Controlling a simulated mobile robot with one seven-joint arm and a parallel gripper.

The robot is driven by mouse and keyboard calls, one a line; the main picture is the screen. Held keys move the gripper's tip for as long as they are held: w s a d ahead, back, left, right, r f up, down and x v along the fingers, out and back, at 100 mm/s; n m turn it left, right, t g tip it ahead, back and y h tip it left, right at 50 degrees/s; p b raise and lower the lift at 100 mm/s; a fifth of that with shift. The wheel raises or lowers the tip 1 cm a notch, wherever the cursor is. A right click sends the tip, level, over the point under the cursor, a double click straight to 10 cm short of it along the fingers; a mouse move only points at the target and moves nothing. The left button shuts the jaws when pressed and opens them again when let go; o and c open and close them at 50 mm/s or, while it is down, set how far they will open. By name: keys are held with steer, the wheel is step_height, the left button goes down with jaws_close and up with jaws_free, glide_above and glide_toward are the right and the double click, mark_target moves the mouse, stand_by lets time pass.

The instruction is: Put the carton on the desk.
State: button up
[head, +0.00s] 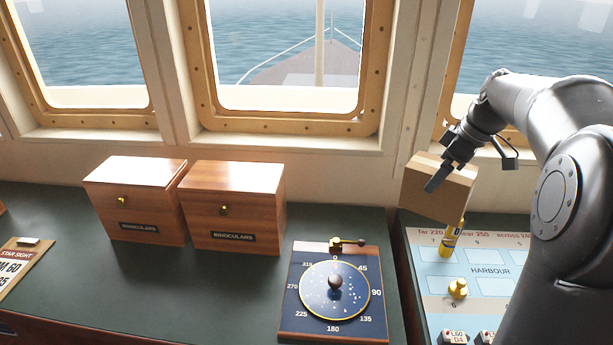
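The carton (457,197) is a brown cardboard box with a paler tape strip on top, at the right in the head view. My gripper (441,176) is on it, with one dark finger lying across its near side; the other finger is hidden. The carton is tilted and appears held up in the grip, over the back of the light-blue harbour board (480,257). The desk (170,295) is the dark green surface running along below the windows.
Two wooden binoculars boxes (134,205) (232,212) stand at the desk's back. A dial board (300,322) with a knob lies right of them. A star-sight card (18,262) lies far left. The desk's front left-middle is clear.

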steer(key=s+a+n+g, duration=0.2)
steer(key=s+a+n, duration=0.35)
steer(key=a, duration=0.55)
steer(key=s+a+n+g, duration=0.2)
steer(key=s+a+n, duration=0.35)
steer(key=a, duration=0.55)
steer(key=s+a+n+g, duration=0.1)
steer(key=s+a+n, duration=0.4)
steer(key=a, duration=0.6)
steer(key=s+a+f, duration=0.2)
steer(key=a+f, duration=0.3)
steer(key=f, duration=0.3)
steer(key=s+a+f, duration=0.1)
steer(key=a+f, duration=0.5)
steer(key=f, duration=0.2)
steer(key=shift+s+a+f+m, duration=0.25)
steer(key=shift+s+f+m, duration=0.05)
steer(key=shift+s+f, duration=0.1)
steer(key=shift+f, duration=0.15)
steer(key=o, duration=1)
steer(key=shift+o, duration=0.2)
